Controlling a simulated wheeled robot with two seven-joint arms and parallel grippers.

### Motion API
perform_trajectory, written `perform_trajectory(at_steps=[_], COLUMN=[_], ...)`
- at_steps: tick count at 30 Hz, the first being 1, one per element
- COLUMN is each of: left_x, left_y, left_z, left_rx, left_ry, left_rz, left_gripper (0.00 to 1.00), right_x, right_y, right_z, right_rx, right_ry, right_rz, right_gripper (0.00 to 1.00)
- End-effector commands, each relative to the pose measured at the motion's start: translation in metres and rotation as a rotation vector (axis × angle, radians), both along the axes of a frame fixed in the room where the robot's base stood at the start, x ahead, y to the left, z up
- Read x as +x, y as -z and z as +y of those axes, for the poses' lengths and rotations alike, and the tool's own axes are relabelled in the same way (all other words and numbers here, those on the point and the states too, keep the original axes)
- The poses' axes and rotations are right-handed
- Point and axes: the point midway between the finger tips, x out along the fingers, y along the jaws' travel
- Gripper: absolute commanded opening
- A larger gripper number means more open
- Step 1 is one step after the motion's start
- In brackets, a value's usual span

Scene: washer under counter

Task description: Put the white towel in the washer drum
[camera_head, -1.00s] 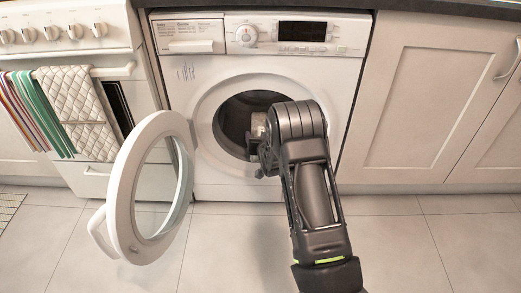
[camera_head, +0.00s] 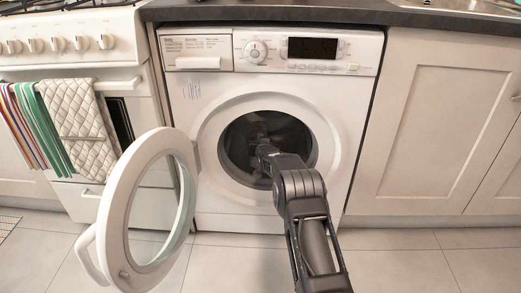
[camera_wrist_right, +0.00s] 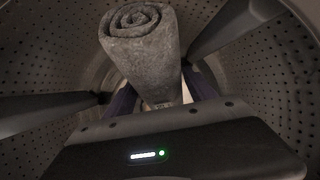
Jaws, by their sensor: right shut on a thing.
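The washer (camera_head: 360,100) stands under the counter with its round door (camera_head: 112,215) swung open to the left. My right arm reaches through the opening, and my right gripper (camera_head: 258,138) is inside the dark drum (camera_head: 292,135). In the right wrist view the rolled towel (camera_wrist_right: 145,50), greyish in the shade, stands between the fingers of my right gripper (camera_wrist_right: 160,92), which is shut on its lower end. The perforated drum wall (camera_wrist_right: 60,45) and paddles surround it. I cannot make out the towel in the head view. My left gripper is not in view.
The open door, with its handle (camera_head: 88,255), stands out to the left of the opening. A cooker (camera_head: 75,55) with hanging towels (camera_head: 75,115) is at the left, a cabinet (camera_head: 440,120) at the right. The tiled floor (camera_head: 400,260) is clear.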

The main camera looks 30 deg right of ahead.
Motion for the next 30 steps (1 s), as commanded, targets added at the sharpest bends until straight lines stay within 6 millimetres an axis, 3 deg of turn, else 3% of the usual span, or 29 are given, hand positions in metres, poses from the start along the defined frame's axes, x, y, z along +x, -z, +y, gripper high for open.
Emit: perform_trajectory(at_steps=[12, 13, 22, 30], left_x=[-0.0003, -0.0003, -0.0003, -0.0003], left_y=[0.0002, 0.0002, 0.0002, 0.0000], left_z=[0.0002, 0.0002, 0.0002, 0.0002], left_rx=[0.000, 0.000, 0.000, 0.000], left_ry=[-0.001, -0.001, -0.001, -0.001], left_rz=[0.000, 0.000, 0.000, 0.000], left_gripper=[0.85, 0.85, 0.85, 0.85], right_x=[0.0056, 0.0055, 0.0053, 0.0047], right_y=[-0.0004, -0.0005, 0.0002, 0.0018], right_z=[-0.0035, -0.0035, -0.0032, -0.0028], right_rx=[-0.001, -0.001, 0.000, 0.001], right_ry=[0.002, 0.002, 0.002, 0.001], right_rz=[-0.003, -0.003, -0.002, 0.001], right_gripper=[0.12, 0.65, 0.90, 0.90])
